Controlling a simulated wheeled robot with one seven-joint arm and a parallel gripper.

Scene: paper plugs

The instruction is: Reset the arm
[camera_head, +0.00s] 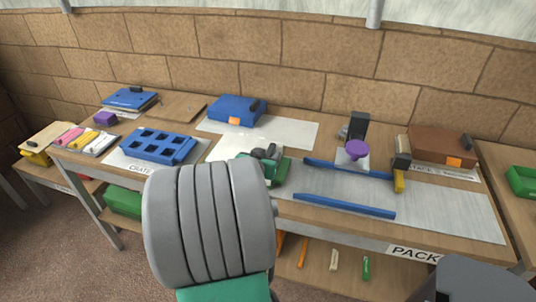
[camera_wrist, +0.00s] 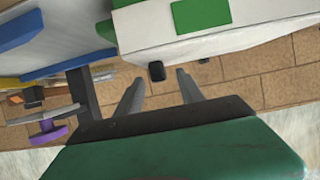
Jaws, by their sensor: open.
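My gripper (camera_head: 264,153) is over the middle of the workbench (camera_head: 300,238), partly hidden by my grey ribbed arm link in the head view. In the wrist view its two grey fingers (camera_wrist: 157,88) stand apart, with nothing held between them. A white box (camera_wrist: 145,25) with a green label (camera_wrist: 200,12) lies beyond the fingers. A small black part (camera_wrist: 157,72) on its edge shows in the gap between them; contact cannot be told. In the head view a white surface (camera_head: 236,143) shows just behind my gripper.
A blue block with square holes (camera_head: 185,152) and a blue box (camera_head: 237,108) stand left. Two blue rails (camera_head: 343,206), a purple knob (camera_head: 356,151), a hammer-like tool (camera_head: 400,178) and a brown box (camera_head: 442,143) stand right. A brick wall (camera_head: 240,45) closes the back.

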